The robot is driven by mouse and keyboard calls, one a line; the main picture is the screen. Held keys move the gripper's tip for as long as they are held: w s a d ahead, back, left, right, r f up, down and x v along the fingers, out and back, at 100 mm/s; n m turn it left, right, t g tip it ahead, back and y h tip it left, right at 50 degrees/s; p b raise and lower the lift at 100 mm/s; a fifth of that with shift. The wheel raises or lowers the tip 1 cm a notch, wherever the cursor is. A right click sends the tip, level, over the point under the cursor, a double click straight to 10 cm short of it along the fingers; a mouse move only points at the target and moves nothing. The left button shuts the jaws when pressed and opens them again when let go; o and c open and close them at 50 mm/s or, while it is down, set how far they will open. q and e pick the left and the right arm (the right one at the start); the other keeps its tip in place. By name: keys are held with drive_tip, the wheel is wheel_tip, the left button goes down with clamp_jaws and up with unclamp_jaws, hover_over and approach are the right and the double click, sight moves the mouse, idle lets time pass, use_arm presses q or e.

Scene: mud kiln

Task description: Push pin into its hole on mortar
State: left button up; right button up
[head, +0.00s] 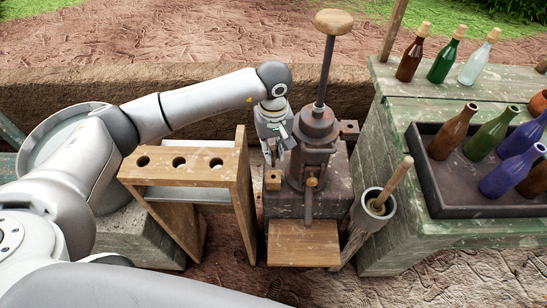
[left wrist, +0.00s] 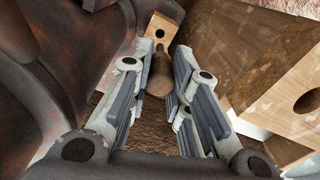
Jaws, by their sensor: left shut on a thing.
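The mortar (head: 314,150) is a dark, rusty metal cylinder on a heavy block in the middle of the head view. A small wooden block with a round hole (head: 273,180) juts from its left side; it also shows at the top of the left wrist view (left wrist: 160,25). My left gripper (head: 274,158) points down above this block, left of the cylinder. In the left wrist view its fingers (left wrist: 157,85) are shut on a brown rounded pin (left wrist: 160,75), near the holed block. Whether the pin's tip is in the hole cannot be told. My right gripper is not in view.
A wooden rack with several holes (head: 190,172) stands close left of the mortar. A tall plunger (head: 328,68) rises from the mortar. A cup with a pestle (head: 374,205) stands at its right. A bottle tray (head: 440,204) sits on the green bench at the right.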

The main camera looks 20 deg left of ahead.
use_arm(q)
drive_tip(key=shift+r+p, duration=0.9)
drive_tip(key=shift+r, duration=2.15)
